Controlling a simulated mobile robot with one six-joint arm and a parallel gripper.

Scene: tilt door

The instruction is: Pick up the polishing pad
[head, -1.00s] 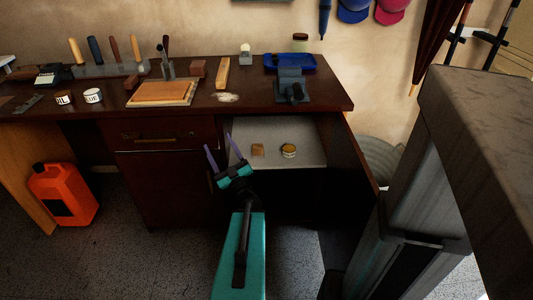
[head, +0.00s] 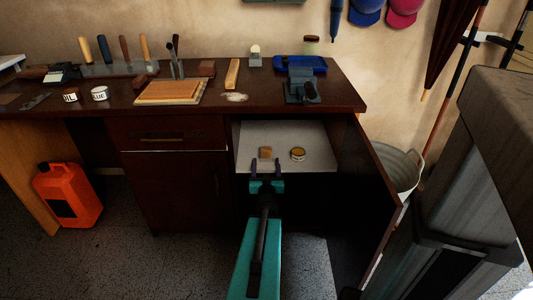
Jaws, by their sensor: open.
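A small tan block (head: 265,153), which looks like the polishing pad, sits on the pale shelf (head: 318,141) inside the open cupboard. My gripper (head: 266,165) is at the front edge of the shelf, just in front of the block. Its two purple fingers are open and spread, pointing into the cupboard, with nothing between them. The block shows beyond the fingertips, and I see no contact with it.
A round tin (head: 298,154) stands just right of the block. The cupboard door (head: 376,200) hangs open on the right. The dark desktop (head: 205,115) above carries tools and a board. A grey metal bucket (head: 403,172) stands behind the door.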

